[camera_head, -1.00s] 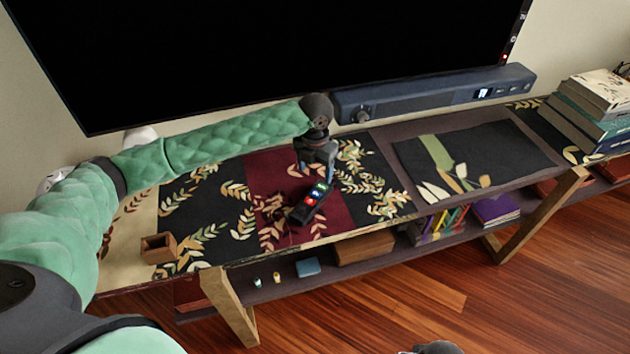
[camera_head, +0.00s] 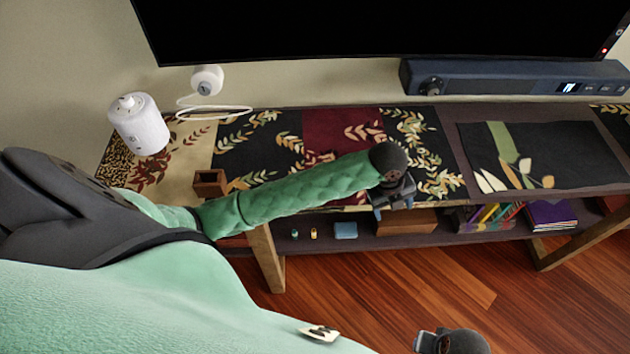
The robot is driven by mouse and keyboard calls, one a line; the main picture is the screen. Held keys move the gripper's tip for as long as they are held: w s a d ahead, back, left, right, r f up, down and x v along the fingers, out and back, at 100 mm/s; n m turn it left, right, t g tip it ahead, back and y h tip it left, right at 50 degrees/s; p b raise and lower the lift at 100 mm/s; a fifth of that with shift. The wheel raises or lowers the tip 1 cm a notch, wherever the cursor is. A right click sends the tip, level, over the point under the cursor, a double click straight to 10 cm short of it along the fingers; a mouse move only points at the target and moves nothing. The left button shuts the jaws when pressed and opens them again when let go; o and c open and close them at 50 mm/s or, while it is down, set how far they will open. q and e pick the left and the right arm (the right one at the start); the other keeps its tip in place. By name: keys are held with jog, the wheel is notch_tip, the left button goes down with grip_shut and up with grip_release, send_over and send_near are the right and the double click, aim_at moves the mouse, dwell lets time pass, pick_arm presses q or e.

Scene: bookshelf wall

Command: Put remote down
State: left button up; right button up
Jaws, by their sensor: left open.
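My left gripper (camera_head: 393,208) is open, at the front edge of the console top (camera_head: 450,183). The remote does not show now; my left arm crosses over the dark red stretch of the patterned runner (camera_head: 335,127) where it lay a moment ago, and may hide it. Nothing can be made out between the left fingers. My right gripper (camera_head: 424,342) shows only in part at the bottom edge, and its jaws cannot be judged.
A small wooden box (camera_head: 209,183) stands left on the console. A white cylindrical device (camera_head: 139,126) is at the far left. A soundbar (camera_head: 515,78) lies under the television (camera_head: 380,25). The lower shelf holds books (camera_head: 550,215) and a brown box (camera_head: 406,222).

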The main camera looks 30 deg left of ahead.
pick_arm(q)
jog(key=s+a+f+n, duration=0.3)
jog(key=s+n, duration=0.5)
jog(key=s+a+f+n+y, duration=0.1)
jog(key=s+a+f+n, duration=0.2)
jog(key=s+n, duration=0.5)
jog(key=s+a+f+n, duration=0.3)
jog(key=s+f+n, duration=0.1)
jog(key=s+n, duration=0.5)
jog(key=shift+y, duration=0.3)
dwell(0.4)
